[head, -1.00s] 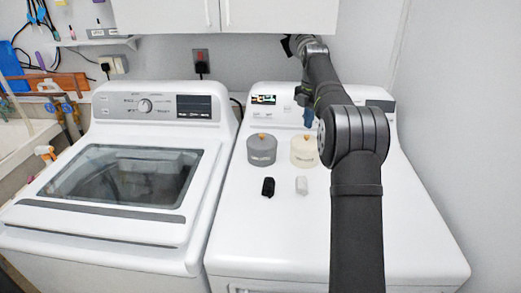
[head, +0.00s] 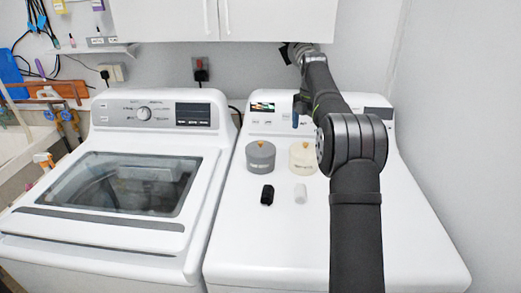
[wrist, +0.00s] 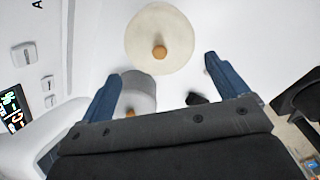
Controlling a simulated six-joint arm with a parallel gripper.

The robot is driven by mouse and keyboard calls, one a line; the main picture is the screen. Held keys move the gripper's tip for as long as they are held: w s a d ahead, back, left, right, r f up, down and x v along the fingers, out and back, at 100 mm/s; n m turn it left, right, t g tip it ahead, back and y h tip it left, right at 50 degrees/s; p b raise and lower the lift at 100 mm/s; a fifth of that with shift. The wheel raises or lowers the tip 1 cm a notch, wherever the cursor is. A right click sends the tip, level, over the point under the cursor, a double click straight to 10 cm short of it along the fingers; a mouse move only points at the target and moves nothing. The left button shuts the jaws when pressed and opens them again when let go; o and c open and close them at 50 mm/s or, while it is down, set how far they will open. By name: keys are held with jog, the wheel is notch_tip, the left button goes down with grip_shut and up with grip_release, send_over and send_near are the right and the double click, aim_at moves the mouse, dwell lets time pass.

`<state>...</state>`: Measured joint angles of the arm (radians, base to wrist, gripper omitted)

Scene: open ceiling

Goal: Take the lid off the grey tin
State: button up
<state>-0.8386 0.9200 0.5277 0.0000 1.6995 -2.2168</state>
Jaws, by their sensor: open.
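The grey tin (head: 260,160) stands upright on the white right-hand machine, with its lid on and an orange knob on top. A cream tin (head: 302,160) with a similar knob stands just right of it, partly hidden by my arm. In the wrist view, the grey tin (wrist: 140,90) shows low between my blue fingers, partly hidden by the gripper body; the cream tin (wrist: 160,38) is beyond the fingertips. My gripper (wrist: 161,67) is open and empty, apart from both tins. In the head view, a blue finger shows behind the tins, near the control panel.
A small black object (head: 267,195) and a small white object (head: 300,193) lie in front of the tins. A washing machine (head: 120,185) stands to the left, and white cupboards (head: 270,20) hang above.

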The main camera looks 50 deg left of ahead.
jog(key=shift+o, duration=0.4)
jog(key=shift+s+a+r, duration=0.1)
jog(key=shift+s+r, duration=0.05)
jog(key=s+a+r+m+t+y, duration=0.1)
jog(key=s+a+r+m+y, duration=0.15)
jog(key=s+r+m, duration=0.55)
jog(key=m+y, duration=0.2)
jog(key=m, duration=1.1)
send_near(261, 143)
jog(key=shift+m+t+h, duration=0.25)
jog(key=shift+m+t, duration=0.15)
jog(key=x, duration=0.4)
jog(key=shift+s+a+r, duration=0.1)
jog(key=shift+s+a, duration=0.15)
jog(key=shift+a, duration=0.1)
jog(key=shift+x, duration=2.7)
jog(key=shift+s+d, duration=0.1)
jog(key=shift+d, duration=0.1)
jog(key=shift+c, duration=0.4)
